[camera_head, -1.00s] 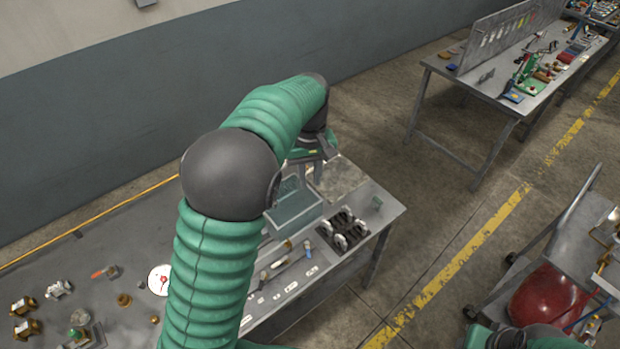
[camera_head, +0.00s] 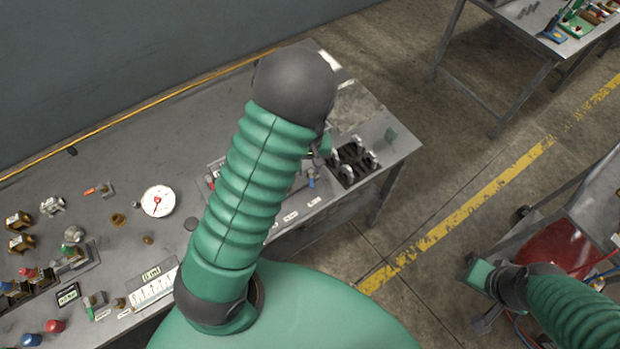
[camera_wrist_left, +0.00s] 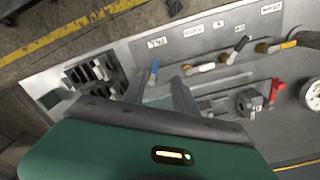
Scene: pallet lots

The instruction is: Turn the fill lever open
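In the left wrist view a pale panel (camera_wrist_left: 225,18) carries a row of levers under small labels, whose text I cannot read surely. A blue-handled lever (camera_wrist_left: 154,70) stands at the left end of the row; it also shows in the head view (camera_head: 311,182). White-ended levers (camera_wrist_left: 198,68) and a brass lever (camera_wrist_left: 272,47) follow to the right. My left gripper (camera_wrist_left: 159,88) is open, its two fingers pointing at the panel, with the blue handle near the gap between their tips. Contact is unclear.
A black rack with pale parts (camera_head: 352,165) sits at the bench's right end. A red-handled fitting (camera_wrist_left: 275,90) is beside the levers. A round dial (camera_head: 158,201) and several brass fittings lie on the left bench. A cart with a red tank (camera_head: 553,246) stands at right.

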